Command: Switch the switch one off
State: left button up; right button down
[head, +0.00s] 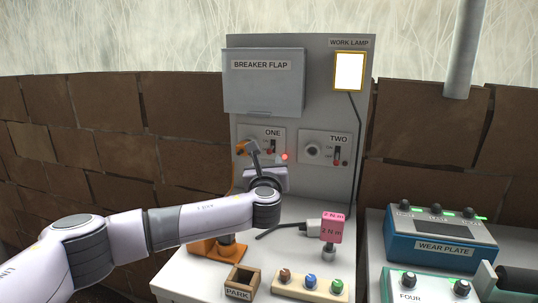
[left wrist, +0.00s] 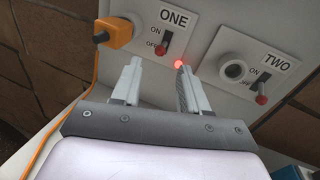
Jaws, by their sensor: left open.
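Panel ONE (left wrist: 174,20) is on the upright board and carries switch one (left wrist: 163,47), a lever with a red tip. Its tip points down by the OFF label in the left wrist view. It also shows small in the head view (head: 275,147). A small red light (left wrist: 179,64) glows below the panel's right side. My left gripper (left wrist: 158,72) is open and empty, just below and in front of the switch. Its fingers are spread to either side, apart from the lever. In the head view my left gripper (head: 264,165) partly hides the board below ONE. My right gripper is not in view.
An orange plug (left wrist: 118,35) with an orange cable sits at the socket left of the switch. Panel TWO (left wrist: 275,63) is to the right. The breaker flap (head: 264,85) is above.

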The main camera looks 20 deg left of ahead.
aim_at(269, 153)
pick_arm(q)
jog(key=shift+x, duration=2.85)
grip_shut()
